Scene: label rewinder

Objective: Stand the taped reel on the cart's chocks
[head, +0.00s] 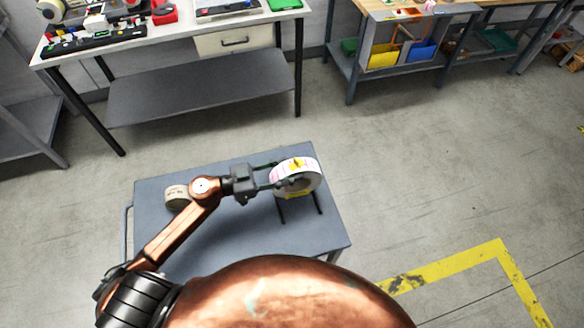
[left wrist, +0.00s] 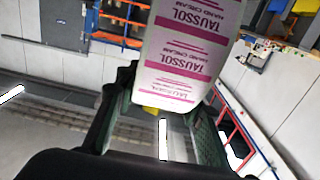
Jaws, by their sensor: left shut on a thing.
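The taped reel (head: 309,166) is a white label roll with a yellow patch on its rim. In the left wrist view, its pink-printed labels (left wrist: 178,82) fill the upper middle. My left gripper (head: 272,174) is shut on the reel and holds it upright from its left side. It also shows in the left wrist view (left wrist: 155,112), a finger on each side of the roll. The chocks (head: 319,204) are two dark parallel bars on the grey cart (head: 235,232). The reel is over their far ends and hides them. I cannot tell whether it touches them. My right gripper is not in view.
A beige roll (head: 177,197) sits on the cart's left part, behind my left arm. A white-topped workbench (head: 165,39) with equipment stands beyond the cart. A wooden bench (head: 362,8) with coloured bins stands at the back right. The floor right of the cart is clear.

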